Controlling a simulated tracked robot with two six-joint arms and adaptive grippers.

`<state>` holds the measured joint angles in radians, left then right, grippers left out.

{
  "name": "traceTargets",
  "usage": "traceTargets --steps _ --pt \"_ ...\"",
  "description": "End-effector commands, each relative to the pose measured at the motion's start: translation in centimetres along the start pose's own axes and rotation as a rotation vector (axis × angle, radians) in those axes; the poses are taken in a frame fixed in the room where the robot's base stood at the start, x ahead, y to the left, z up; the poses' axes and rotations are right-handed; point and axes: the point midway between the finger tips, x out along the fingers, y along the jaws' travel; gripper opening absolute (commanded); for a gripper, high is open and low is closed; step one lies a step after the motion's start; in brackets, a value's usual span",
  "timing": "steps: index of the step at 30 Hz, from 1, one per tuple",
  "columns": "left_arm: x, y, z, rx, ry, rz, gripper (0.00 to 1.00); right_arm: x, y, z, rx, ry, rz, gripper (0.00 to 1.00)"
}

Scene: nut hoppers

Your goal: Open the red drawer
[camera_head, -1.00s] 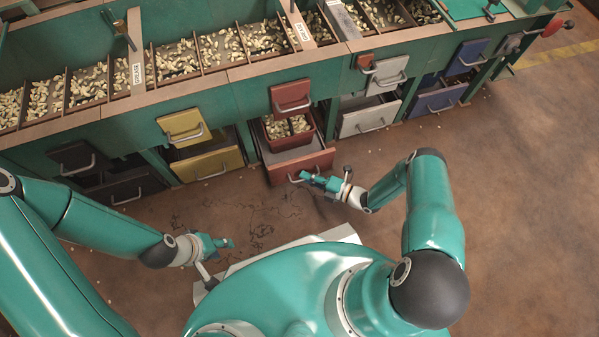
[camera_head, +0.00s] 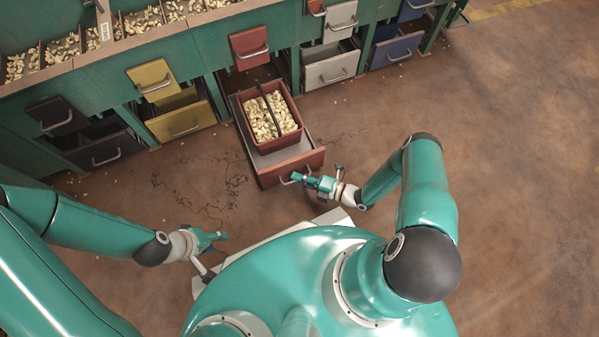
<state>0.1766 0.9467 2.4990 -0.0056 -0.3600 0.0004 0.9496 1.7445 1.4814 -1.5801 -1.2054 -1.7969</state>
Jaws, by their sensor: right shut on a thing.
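The red drawer (camera_head: 284,169) is pulled far out from the bench front, with its red front panel and metal handle facing me. A red-brown bin (camera_head: 294,129) full of nuts sits in it, with a dark bar across its top. My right gripper (camera_head: 297,178) is shut on the drawer's handle; the fingertips partly hide it. My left gripper (camera_head: 222,237) hangs over the floor to the left, empty and away from the drawer. Its fingers are too small to tell whether they are open. The red hopper flap (camera_head: 249,47) is above the drawer.
Yellow (camera_head: 182,122), black (camera_head: 103,149), grey (camera_head: 331,67) and blue (camera_head: 396,51) drawers line the bench at both sides. Nut hoppers (camera_head: 60,48) run along its top. The floor (camera_head: 480,150) at the right is clear.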

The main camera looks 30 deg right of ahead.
Motion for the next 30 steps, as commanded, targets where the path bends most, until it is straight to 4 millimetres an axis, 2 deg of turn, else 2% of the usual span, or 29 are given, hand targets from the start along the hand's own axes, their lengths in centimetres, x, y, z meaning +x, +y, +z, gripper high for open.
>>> traceTargets --steps 14,15,19,30 --pt "0.06 -0.02 -0.02 0.000 0.001 0.000 0.40 -0.14 -0.29 0.31 -0.003 -0.009 -0.009 0.00" --pt "0.06 -0.02 -0.02 0.000 0.001 0.000 0.40 -0.14 -0.28 0.30 -0.003 -0.008 -0.009 0.15" --pt "0.05 -0.02 -0.02 0.000 0.001 0.000 0.40 -0.10 -0.21 0.21 -0.002 -0.006 -0.006 0.35" --pt "-0.04 0.01 -0.02 0.000 0.001 0.000 0.40 -0.11 0.19 0.02 -0.001 -0.002 -0.002 0.35"
